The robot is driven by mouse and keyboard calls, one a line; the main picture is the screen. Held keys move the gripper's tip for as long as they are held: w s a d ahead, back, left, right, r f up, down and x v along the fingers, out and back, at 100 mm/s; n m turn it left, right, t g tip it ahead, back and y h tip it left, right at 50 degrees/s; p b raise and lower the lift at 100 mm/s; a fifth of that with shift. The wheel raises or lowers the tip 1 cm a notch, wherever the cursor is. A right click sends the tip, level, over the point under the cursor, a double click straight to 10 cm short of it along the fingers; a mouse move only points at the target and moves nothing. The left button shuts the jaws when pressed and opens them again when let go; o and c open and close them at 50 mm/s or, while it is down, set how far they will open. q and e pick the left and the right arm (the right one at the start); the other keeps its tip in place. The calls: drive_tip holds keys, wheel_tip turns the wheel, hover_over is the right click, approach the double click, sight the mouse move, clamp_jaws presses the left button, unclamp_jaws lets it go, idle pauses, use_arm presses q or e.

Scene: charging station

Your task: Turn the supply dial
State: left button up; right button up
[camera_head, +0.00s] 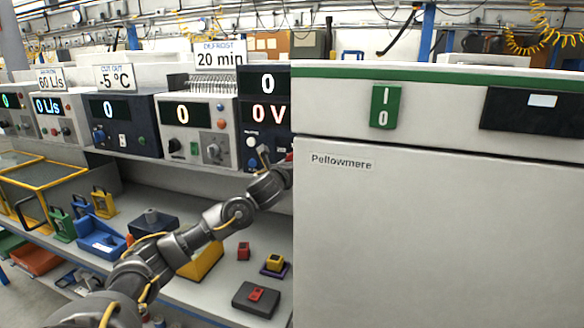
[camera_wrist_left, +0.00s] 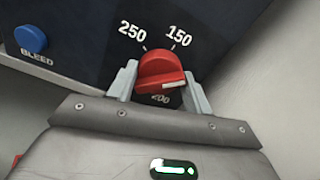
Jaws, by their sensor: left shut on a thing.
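The supply dial (camera_wrist_left: 160,68) is a red knob on a dark blue panel, with 250 and 150 printed above it and 200 below it in the left wrist view. My left gripper (camera_wrist_left: 158,88) is shut on the dial, one grey finger on each side. The white mark on the dial lies toward the lower right in that view. In the head view my left gripper (camera_head: 282,166) reaches the dark blue supply unit (camera_head: 280,112), whose displays read 0 and 0 V. The dial is mostly hidden there. My right gripper is not in view.
A large white cabinet (camera_head: 430,230) marked Pellowmere stands close to the right of my left gripper. A blue BLEED button (camera_wrist_left: 31,38) is on the same panel. More instrument units (camera_head: 195,130) line the shelf to the left. Small blocks lie on the lower bench (camera_head: 215,290).

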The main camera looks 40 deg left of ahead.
use_arm(q)
drive_tip(key=n, duration=0.3)
drive_tip(key=shift+n+b, duration=0.3)
drive_tip(key=shift+n, duration=1.2)
drive_tip(key=o, duration=1)
drive_tip(key=shift+c, duration=0.2)
drive_tip(key=b+v, duration=0.2)
drive_tip(key=v, duration=0.8)
drive_tip(key=shift+s, duration=0.4)
drive_tip(key=shift+d, duration=0.1)
